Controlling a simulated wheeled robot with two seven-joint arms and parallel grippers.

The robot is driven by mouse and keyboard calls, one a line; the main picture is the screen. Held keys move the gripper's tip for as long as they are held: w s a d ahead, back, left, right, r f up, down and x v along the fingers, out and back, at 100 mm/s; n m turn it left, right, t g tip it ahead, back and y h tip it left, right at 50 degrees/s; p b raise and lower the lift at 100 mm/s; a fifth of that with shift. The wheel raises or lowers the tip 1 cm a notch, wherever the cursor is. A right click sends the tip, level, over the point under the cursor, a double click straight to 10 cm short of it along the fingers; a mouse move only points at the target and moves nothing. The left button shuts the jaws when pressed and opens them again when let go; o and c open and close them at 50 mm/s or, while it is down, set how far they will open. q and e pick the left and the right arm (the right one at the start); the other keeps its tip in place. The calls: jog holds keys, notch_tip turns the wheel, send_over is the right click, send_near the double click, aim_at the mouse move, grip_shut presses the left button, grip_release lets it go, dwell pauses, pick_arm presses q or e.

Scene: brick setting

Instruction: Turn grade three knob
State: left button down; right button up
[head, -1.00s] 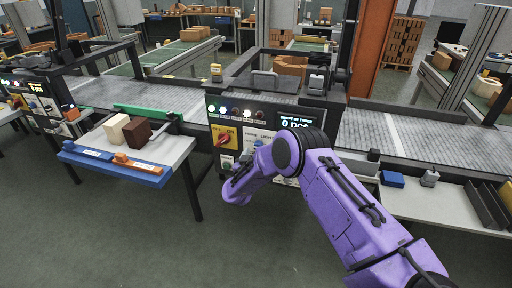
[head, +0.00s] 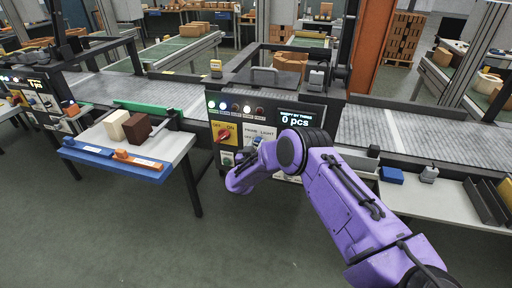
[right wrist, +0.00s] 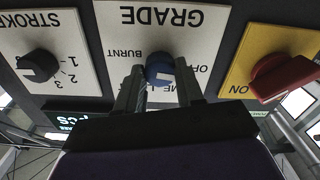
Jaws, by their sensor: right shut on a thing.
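The grade knob (right wrist: 160,68) is a blue round knob with a white mark, on a white plate labelled GRADE, upside down in the right wrist view. BURNT and OFF can be read beside it; other lettering is partly hidden by the fingers. My right gripper (right wrist: 159,84) has one finger on each side of the knob and is shut on it. In the head view the knob (head: 257,142) is small and mostly hidden by my purple right arm. My left gripper is not in view.
A red OFF/ON switch (right wrist: 285,78) on a yellow plate and a black STROKE knob (right wrist: 40,65) flank the grade knob. The display (head: 301,117) reads 0 pcs. A side table (head: 165,160) with two blocks stands left of the panel.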

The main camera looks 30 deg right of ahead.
jog(key=m+b, duration=0.2)
jog(key=m, duration=0.1)
jog(key=m+b, duration=0.1)
jog(key=shift+f, duration=0.25)
jog(key=m+b, duration=0.3)
jog(key=m, duration=0.1)
jog(key=shift+r+m+b, duration=0.15)
jog(key=shift+m+b, duration=0.6)
jog(key=shift+m, duration=0.65)
jog(key=o, duration=1.1)
jog(key=shift+r, duration=0.1)
jog(key=shift+c, duration=0.2)
jog(key=shift+s, duration=0.1)
